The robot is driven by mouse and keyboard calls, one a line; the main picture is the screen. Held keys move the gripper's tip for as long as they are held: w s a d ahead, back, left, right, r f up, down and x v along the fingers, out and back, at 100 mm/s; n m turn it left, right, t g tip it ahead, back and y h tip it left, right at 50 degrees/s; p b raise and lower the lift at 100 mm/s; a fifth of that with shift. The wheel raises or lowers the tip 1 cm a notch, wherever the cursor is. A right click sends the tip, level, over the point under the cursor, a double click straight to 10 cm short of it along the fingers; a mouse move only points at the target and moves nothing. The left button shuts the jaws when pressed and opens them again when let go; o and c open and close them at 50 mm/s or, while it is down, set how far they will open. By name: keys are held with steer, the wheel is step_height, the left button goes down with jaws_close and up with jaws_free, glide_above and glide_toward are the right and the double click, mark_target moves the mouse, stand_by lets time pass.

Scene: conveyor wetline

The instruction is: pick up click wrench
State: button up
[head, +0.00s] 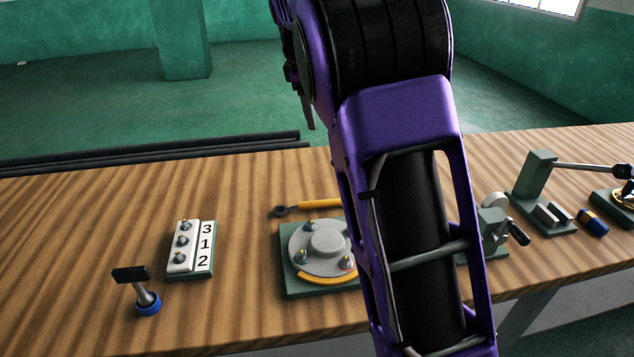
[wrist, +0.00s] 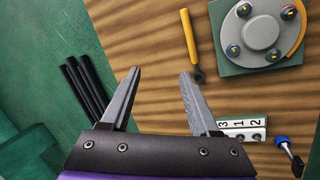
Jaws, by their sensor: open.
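The click wrench (head: 318,204) has an orange handle and a dark round head. In the head view it lies flat on the wooden table behind the round fixture, its right end hidden by my arm. In the wrist view the wrench (wrist: 188,37) shows its handle toward the top and its dark head lower down. My gripper (wrist: 160,73) is open with nothing between its fingers. It is above the table, and the wrench appears beyond and to the right of its fingertips, apart from them.
A green plate with a round metal fixture (head: 325,240) sits close to the wrench. A numbered block (head: 191,248) and a blue-based tool (head: 148,303) stand left of it. Several clamps and a blue item (head: 592,223) are at right. Dark rails (head: 150,152) run behind the table.

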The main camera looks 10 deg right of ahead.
step_height(320, 180, down, 7)
steer(key=s+d+n+g+y, duration=0.1)
steer(key=s+n+g+y, duration=0.15)
steer(key=n, duration=0.25)
steer(key=b, duration=0.3)
glide_above(319, 201)
steer(key=shift+g, duration=0.25)
steer(key=f, duration=1.2)
steer(key=shift+s, duration=0.3)
steer(key=shift+w+f, duration=0.2)
steer(key=shift+f, duration=1.1)
steer(key=shift+w+f, duration=0.15)
steer(key=shift+f, duration=1.15)
jaws_close()
